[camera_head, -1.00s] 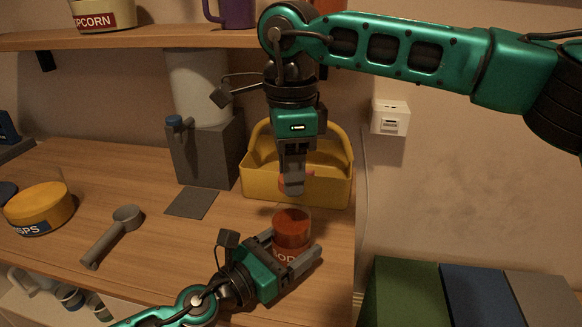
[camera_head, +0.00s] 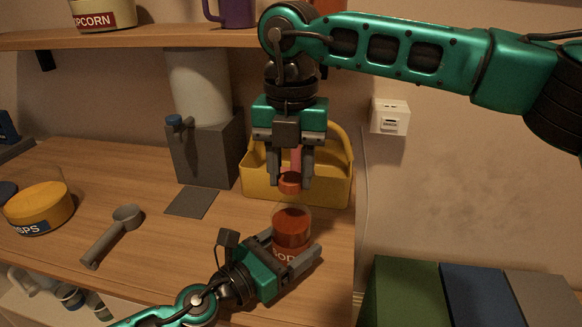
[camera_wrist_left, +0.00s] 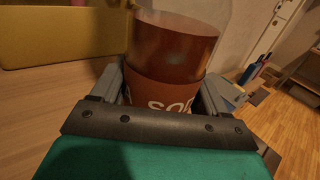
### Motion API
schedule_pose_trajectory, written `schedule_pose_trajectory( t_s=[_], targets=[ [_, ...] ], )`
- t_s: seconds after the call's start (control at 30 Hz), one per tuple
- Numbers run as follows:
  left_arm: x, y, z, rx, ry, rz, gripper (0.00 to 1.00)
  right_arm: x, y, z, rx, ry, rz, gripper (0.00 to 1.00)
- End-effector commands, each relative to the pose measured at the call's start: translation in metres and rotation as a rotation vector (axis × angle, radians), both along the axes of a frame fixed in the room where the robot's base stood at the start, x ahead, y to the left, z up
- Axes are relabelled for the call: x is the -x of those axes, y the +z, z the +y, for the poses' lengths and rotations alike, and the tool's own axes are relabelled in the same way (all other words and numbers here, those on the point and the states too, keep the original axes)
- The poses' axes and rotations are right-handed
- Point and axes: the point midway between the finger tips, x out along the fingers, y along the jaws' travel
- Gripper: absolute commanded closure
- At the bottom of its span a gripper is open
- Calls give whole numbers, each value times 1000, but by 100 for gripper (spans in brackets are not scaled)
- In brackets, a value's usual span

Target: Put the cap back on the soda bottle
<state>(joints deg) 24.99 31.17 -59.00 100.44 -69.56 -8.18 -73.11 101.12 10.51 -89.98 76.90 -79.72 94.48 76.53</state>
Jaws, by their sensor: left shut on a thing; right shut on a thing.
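The soda bottle (camera_head: 291,229) stands upright near the right end of the wooden counter, with dark red liquid in it. My left gripper (camera_head: 296,256) is shut around its lower part; the left wrist view shows the bottle (camera_wrist_left: 172,62) between the fingers, its top cut off by the frame. My right gripper (camera_head: 291,182) points down above the bottle and is shut on the red cap (camera_head: 290,180), which shows between its fingertips. The cap appears above the bottle and apart from it. The bottle's clear neck is hard to make out.
A yellow caddy (camera_head: 258,181) stands right behind the bottle. A grey dispenser (camera_head: 207,153), a grey scoop (camera_head: 112,235) and a yellow-orange tub (camera_head: 38,207) are to the left. A shelf (camera_head: 150,38) runs above. The counter's right edge is close to the bottle.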

Motion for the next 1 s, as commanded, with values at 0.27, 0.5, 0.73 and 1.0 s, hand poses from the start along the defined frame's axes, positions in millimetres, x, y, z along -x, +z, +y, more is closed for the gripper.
schedule_pose_trajectory(
  t_s=[0.27,0.5,0.73,1.0],
  targets=[
    [0,-1,0,-1,1,2,100,0,1,0,-1,-530,-1,89],
    [0,-1,0,-1,1,1,100,0,0,0,-1,-957,0,89],
    [0,-1,0,-1,1,1,100,0,0,0,-1,-1018,0,59],
    [0,-1,0,-1,0,1,100,0,0,0,-1,-1016,0,33]
  ],
)
